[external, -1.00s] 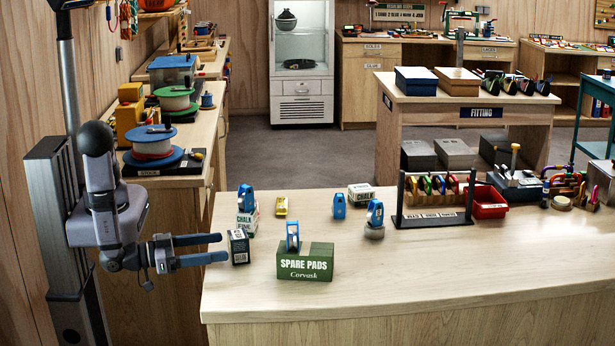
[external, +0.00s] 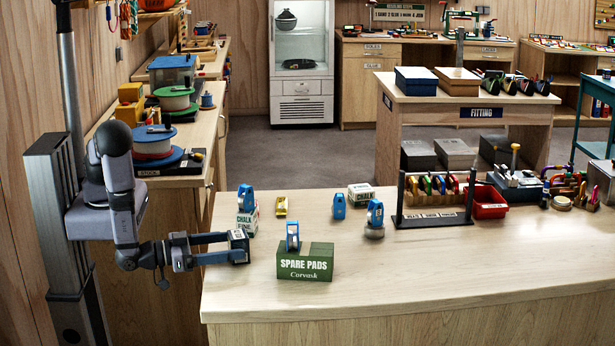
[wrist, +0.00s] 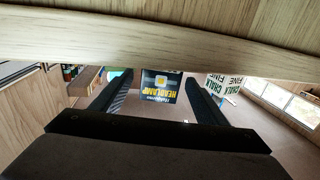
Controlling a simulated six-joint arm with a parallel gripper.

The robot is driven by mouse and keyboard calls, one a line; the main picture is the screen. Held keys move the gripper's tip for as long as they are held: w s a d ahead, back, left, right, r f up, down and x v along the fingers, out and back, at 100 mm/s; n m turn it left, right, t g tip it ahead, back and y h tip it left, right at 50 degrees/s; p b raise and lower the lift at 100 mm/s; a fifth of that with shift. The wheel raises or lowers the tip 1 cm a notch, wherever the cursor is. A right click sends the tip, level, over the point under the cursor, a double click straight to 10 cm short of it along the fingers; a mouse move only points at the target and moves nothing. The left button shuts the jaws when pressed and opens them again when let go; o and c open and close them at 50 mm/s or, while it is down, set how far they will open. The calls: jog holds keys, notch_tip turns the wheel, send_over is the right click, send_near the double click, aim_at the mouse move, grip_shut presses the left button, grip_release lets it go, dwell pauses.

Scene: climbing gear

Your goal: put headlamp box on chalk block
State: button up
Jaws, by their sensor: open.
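The headlamp box (external: 239,244), small and dark with a white-marked face, stands near the left edge of the front table. In the wrist view its black and yellow headlamp label (wrist: 161,88) shows upside down between my fingers. My gripper (external: 226,248) is open, its fingers reaching in level from the left to the box, one on either side; contact is unclear. A white chalk block (external: 247,223) stands just behind the box with a blue-framed piece on top. Another white chalk block (external: 361,196) with green edging lies farther back, its top clear. Chalk lettering (wrist: 226,84) also shows in the wrist view.
A green spare pads box (external: 305,265) with a blue piece on top stands right of the headlamp box. Other blue pieces (external: 339,206) and a yellow item (external: 281,207) are behind. A carabiner rack (external: 433,203) stands at right. The table's front right is clear.

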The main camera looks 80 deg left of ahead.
aim_at(238, 234)
jog(key=shift+p+x, duration=0.3)
jog(key=shift+x, duration=1.05)
jog(key=c, duration=1.3)
jog(key=shift+r, duration=0.1)
jog(key=shift+r+b, duration=0.35)
jog(key=shift+r, duration=4.6)
